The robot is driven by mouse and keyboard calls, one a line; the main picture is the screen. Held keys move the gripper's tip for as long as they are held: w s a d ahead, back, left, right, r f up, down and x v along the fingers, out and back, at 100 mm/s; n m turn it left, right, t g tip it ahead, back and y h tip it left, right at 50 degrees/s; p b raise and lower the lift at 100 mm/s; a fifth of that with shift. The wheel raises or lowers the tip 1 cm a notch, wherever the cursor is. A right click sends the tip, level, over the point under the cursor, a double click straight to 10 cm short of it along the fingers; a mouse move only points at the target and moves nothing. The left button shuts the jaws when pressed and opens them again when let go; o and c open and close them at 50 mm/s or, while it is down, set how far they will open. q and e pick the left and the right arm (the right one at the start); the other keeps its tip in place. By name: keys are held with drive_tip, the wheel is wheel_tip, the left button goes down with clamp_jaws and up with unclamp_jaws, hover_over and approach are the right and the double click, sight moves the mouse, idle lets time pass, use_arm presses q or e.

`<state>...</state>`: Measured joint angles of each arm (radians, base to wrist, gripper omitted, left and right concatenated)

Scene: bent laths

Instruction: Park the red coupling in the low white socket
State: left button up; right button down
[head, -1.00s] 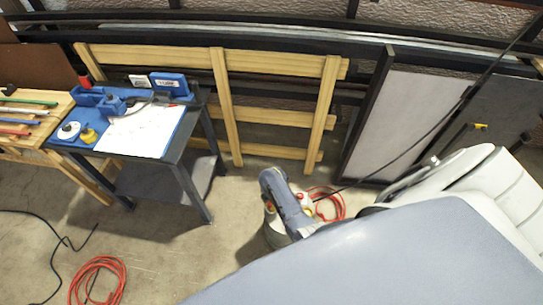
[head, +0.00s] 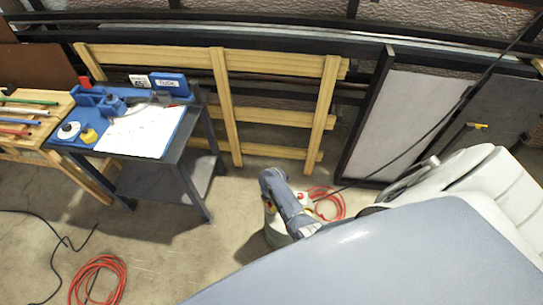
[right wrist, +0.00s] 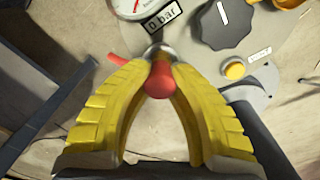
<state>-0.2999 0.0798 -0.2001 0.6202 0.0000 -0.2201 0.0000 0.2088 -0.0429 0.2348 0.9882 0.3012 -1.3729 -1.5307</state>
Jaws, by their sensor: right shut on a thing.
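The red coupling (right wrist: 158,82) is between the yellow fingers of my right gripper (right wrist: 160,72) in the right wrist view. The fingers are shut on it, near a metal fitting on a grey panel. In the head view my right wrist reaches down over a squat round unit (head: 276,232) on the floor; the fingertips and coupling cannot be made out there. A low white round piece with a dark centre (head: 68,131) sits on the blue bench top at the left; it looks like the white socket. My left gripper is not in view.
A yellow round piece (head: 88,136) sits beside the white one. A white sheet (head: 140,130) covers part of the bench, with blue fixtures behind. A gauge and black knob (right wrist: 217,18) are close to my right fingers. Red hose (head: 98,278) and black cable lie on the floor.

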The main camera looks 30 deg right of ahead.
drive_tip(key=shift+f, duration=0.1)
idle(0.7)
drive_tip(key=c, duration=1.2)
unclamp_jaws()
